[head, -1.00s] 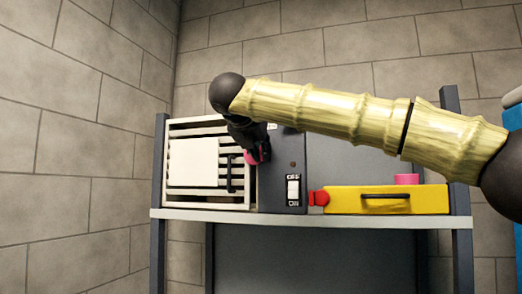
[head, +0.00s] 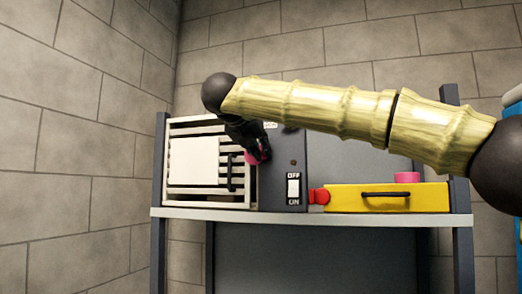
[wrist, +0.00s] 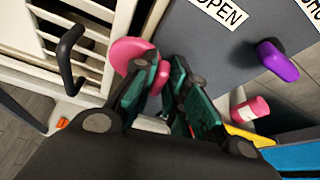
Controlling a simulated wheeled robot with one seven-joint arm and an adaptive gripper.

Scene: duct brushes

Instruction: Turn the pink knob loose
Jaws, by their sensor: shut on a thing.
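The pink knob (head: 251,158) is on the front of the dark panel (head: 283,181), beside the white slatted grille. My gripper (head: 262,149) is at the knob, shut on it, and covers part of it in the head view. In the wrist view the pink knob (wrist: 128,52) shows as a rounded pink shape at the green-padded fingers of my gripper (wrist: 161,76). The fingers hide its right side. I cannot tell how far the knob has turned.
The slatted grille (head: 179,192) with a black handle (wrist: 69,55) is close on the left. A purple knob (wrist: 279,65) sticks out near the OPEN label. An OFF/ON switch (head: 293,188) is below. A yellow box (head: 345,200) stands right on the shelf (head: 330,220).

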